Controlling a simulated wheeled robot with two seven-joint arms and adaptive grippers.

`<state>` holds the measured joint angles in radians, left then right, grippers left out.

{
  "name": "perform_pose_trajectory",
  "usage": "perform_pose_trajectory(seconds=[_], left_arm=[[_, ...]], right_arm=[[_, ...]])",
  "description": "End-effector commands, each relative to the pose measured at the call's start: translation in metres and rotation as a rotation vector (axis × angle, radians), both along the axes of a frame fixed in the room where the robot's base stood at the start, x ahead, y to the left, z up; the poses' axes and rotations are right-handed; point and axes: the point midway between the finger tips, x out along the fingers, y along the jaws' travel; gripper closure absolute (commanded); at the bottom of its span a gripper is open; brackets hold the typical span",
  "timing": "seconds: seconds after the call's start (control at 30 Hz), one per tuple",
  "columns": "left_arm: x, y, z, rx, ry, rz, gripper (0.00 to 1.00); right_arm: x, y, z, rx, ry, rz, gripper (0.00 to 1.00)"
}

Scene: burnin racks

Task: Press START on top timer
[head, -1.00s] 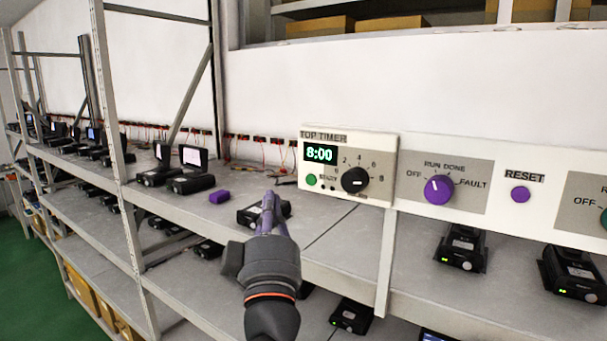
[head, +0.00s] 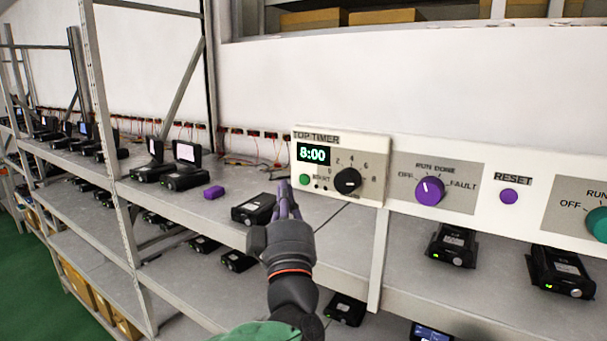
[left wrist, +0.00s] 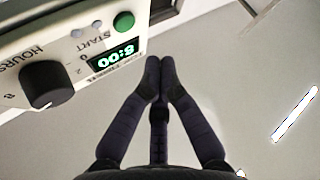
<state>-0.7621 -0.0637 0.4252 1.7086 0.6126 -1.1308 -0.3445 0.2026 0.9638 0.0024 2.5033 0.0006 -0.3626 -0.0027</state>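The top timer (head: 340,150) is a cream panel with a green 8:00 display, mounted at the front of the rack. Its green START button (head: 304,178) sits below the display, left of the black hours knob (head: 347,181). In the left wrist view the START button (left wrist: 123,22) and knob (left wrist: 44,84) show upside down at upper left. My left gripper (head: 284,184) has its fingertips together, just left of the START button in the head view. In the left wrist view the fingertips (left wrist: 160,75) meet, empty, and appear apart from the button. My right gripper is not in view.
Right of the timer is a panel with a purple run knob (head: 429,190), a purple RESET button (head: 509,196) and a teal knob (head: 597,223). A rack post (head: 379,255) stands below the timer.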

Motion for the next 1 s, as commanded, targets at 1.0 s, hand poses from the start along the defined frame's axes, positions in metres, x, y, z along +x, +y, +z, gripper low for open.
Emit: perform_pose_trajectory(seconds=[1.0], left_arm=[[0.024,-0.017,0.0,0.0,0.0,0.0,1.0]], right_arm=[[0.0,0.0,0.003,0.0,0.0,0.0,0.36]])
